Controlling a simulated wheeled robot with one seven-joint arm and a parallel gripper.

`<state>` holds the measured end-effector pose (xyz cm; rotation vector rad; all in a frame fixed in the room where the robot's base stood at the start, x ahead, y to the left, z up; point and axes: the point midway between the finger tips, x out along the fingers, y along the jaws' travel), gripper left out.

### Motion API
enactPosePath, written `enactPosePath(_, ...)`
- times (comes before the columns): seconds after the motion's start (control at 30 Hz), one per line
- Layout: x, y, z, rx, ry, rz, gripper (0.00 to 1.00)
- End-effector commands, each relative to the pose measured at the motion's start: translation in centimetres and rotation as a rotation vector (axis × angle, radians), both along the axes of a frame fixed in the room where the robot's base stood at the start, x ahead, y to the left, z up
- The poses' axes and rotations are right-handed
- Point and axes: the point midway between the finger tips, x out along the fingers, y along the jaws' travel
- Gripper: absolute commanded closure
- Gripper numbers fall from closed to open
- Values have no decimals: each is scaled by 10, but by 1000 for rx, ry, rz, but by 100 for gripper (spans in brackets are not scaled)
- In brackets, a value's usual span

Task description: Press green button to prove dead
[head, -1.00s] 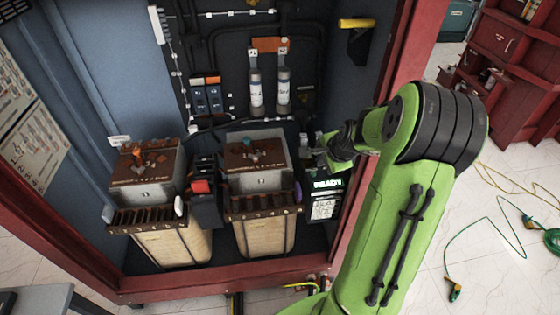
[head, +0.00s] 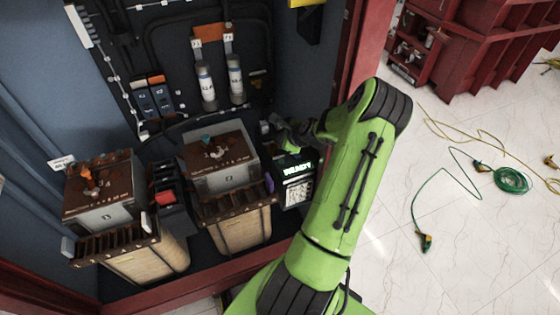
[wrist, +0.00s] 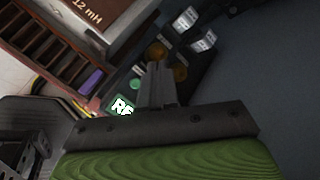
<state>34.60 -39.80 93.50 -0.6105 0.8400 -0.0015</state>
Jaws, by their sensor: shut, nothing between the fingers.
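A black test unit with a lit green display (head: 297,168) stands at the right inside the cabinet. Its display also shows in the wrist view (wrist: 122,107), partly hidden by my gripper. A small green button (wrist: 135,84) is on the unit's face, just left of my fingers. My gripper (wrist: 156,68) is shut and empty, over the unit's face. The gap between tips and face cannot be judged. In the head view my gripper (head: 277,127) is small, above the display.
Two boxed transformers, the nearer to the unit (head: 221,165) and the other (head: 105,195), stand left of the unit. The red cabinet frame (head: 357,50) rises to the right of the unit. Cables, including a green coil (head: 513,180), lie on the open floor at the right.

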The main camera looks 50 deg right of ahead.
Motion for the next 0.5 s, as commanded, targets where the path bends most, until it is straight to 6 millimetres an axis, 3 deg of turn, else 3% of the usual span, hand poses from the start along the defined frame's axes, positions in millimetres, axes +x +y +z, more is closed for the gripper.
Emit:
enactPosePath(0.2, 0, 0, -38, 1, 1, 1, 100)
enactPosePath(0.5, 0, 0, -77, 1, 1, 1, 100)
